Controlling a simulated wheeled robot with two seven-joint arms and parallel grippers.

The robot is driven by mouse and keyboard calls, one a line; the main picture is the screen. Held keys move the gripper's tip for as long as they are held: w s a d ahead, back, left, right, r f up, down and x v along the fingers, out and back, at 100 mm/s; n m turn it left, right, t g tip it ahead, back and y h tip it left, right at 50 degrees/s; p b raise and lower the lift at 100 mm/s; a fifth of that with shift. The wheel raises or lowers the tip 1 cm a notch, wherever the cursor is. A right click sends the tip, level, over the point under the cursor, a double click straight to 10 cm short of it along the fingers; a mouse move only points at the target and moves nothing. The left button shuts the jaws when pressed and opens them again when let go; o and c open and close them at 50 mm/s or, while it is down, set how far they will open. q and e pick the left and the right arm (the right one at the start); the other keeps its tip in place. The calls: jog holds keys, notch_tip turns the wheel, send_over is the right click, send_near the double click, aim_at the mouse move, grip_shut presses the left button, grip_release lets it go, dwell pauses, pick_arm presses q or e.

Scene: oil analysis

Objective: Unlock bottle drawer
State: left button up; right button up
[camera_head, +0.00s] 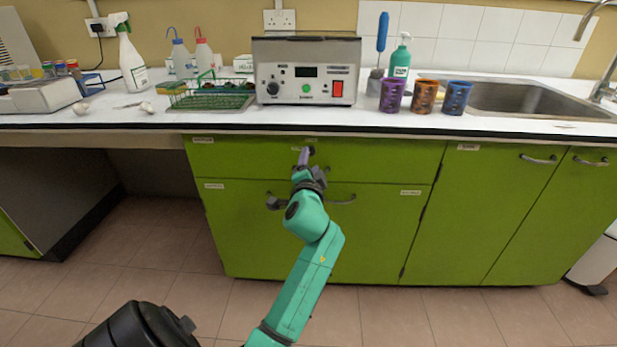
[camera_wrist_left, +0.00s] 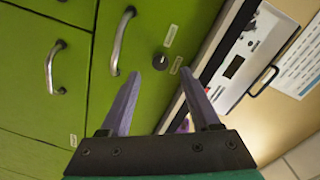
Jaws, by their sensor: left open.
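The green bottle drawer (camera_head: 390,158) is shut, just under the worktop. In the left wrist view, a small round dark lock (camera_wrist_left: 159,62) sits on its green front (camera_wrist_left: 182,22), beside small white labels. A metal drawer handle (camera_wrist_left: 122,42) is also on that front. My left gripper (camera_head: 304,155) is raised in front of the drawer and hides part of it in the head view. In the left wrist view its two purple-grey fingers (camera_wrist_left: 160,75) are apart and empty, with the lock showing between and beyond the tips. I cannot tell whether they touch the front.
Cupboard doors below have curved handles (camera_head: 341,200). The worktop edge (camera_head: 390,131) overhangs the drawer. On top stand a grey device (camera_head: 306,72), a green rack (camera_head: 210,98), several cups (camera_head: 425,97) and bottles. A sink (camera_head: 530,98) is at the right. The floor (camera_head: 400,315) in front shows clear space.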

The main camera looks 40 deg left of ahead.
pick_arm(q)
jog(key=v, duration=1)
